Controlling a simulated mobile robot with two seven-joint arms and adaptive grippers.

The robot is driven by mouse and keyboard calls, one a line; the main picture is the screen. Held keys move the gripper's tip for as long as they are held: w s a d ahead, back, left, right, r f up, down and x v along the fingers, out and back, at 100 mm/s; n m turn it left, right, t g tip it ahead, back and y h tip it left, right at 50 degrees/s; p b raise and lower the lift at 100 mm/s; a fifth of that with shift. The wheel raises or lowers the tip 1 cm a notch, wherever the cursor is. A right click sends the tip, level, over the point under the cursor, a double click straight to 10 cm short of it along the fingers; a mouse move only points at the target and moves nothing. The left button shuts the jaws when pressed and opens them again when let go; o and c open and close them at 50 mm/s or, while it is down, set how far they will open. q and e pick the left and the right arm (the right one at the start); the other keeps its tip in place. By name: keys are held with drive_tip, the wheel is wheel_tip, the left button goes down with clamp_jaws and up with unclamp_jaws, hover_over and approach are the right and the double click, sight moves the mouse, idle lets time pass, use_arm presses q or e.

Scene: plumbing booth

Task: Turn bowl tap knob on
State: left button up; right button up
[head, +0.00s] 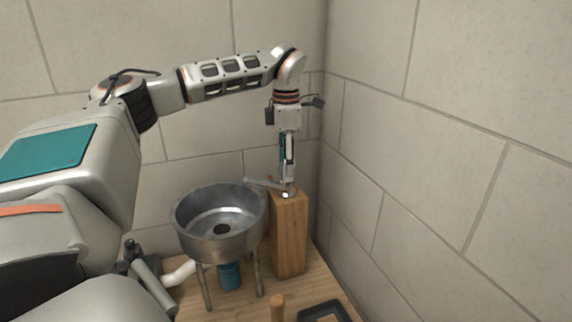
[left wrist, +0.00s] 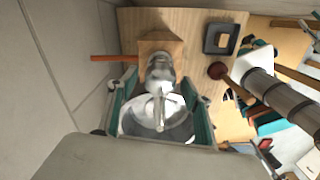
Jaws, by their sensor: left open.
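The grey metal tap (head: 262,183) stands at the top of a wooden post (head: 290,235), with its spout toward the metal bowl (head: 220,240). In the left wrist view, the shiny tap body (left wrist: 160,72) and its spout show between my fingers, with the bowl (left wrist: 180,130) below. My left gripper (head: 288,182) points down over the post top. It is open, with teal-lined fingers on either side of the tap in the left wrist view (left wrist: 160,100). I cannot tell whether they touch it. The knob is not clearly distinguishable. My right gripper is not in view.
The bowl stands on metal legs over a wooden surface (head: 250,310), with a blue part (head: 230,275) and white pipe (head: 180,273) beneath. Block walls (head: 440,130) close in behind and right of the post. A black tray (head: 325,309) and a wooden handle (head: 277,306) are in front.

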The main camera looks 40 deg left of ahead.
use_arm(q)
drive_tip(key=c, duration=1.1)
drive_tip(key=shift+n, duration=0.3)
drive_tip(key=n, duration=0.7)
drive_tip(key=shift+d, duration=0.1)
drive_tip(key=n, duration=0.6)
drive_tip(key=shift+d, duration=0.1)
drive_tip(key=shift+n, duration=0.4)
